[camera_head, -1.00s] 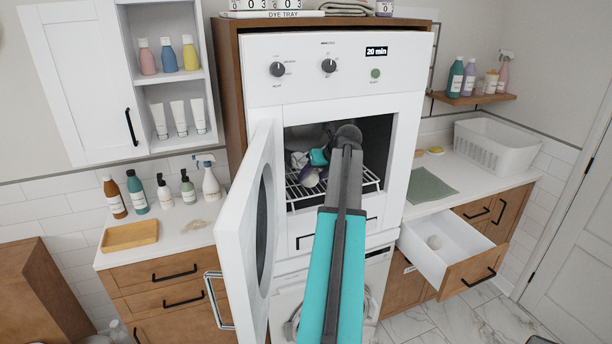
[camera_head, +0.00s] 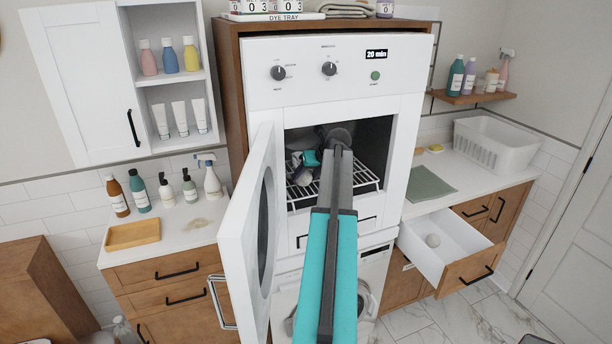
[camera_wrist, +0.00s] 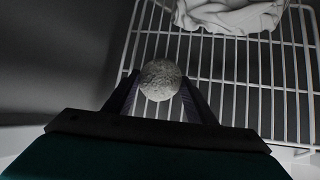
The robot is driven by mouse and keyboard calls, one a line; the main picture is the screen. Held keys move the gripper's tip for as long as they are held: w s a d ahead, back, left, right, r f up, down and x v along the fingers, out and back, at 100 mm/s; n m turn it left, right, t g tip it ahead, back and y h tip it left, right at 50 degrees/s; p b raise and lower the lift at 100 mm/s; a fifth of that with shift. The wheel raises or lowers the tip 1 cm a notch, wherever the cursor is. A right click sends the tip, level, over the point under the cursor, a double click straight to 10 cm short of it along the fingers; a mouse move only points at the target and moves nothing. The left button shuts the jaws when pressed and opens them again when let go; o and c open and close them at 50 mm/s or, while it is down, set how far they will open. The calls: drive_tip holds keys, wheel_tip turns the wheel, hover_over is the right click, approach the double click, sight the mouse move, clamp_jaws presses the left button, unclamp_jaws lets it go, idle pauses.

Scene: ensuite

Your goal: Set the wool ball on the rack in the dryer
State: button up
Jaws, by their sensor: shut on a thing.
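My gripper (camera_wrist: 160,95) is inside the dryer and shut on a pale speckled wool ball (camera_wrist: 160,75), with one finger on either side of it. The ball is over the white wire rack (camera_wrist: 262,95) in the wrist view; I cannot tell whether it touches the wires. In the head view the rack (camera_head: 366,178) spans the dryer opening, and my arm hides part of it. The dryer (camera_head: 400,110) is open, its door (camera_head: 245,240) swung out to the left. The held ball cannot be made out clearly in the head view.
Pale cloth (camera_wrist: 232,14) lies on the rack beyond the ball. A white basket (camera_head: 498,145) and a green cloth (camera_head: 430,185) are on the right counter. The dryer door stands close to my arm's left.

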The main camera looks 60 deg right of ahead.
drive_tip(key=shift+f, duration=0.15)
drive_tip(key=o, duration=1)
drive_tip(key=shift+r, duration=0.2)
drive_tip(key=shift+b+v, duration=1.2)
drive_tip(key=shift+v, duration=0.05)
drive_tip(key=s+a+b, duration=0.1)
drive_tip(key=s, duration=0.3)
drive_tip(key=s+a+b, duration=0.1)
drive_tip(key=s, duration=0.2)
drive_tip(key=s+a+b, duration=0.1)
drive_tip(key=s+a, duration=0.1)
drive_tip(key=s, duration=0.2)
drive_tip(key=shift+s+r+b, duration=0.15)
drive_tip(key=shift+s+b, duration=0.2)
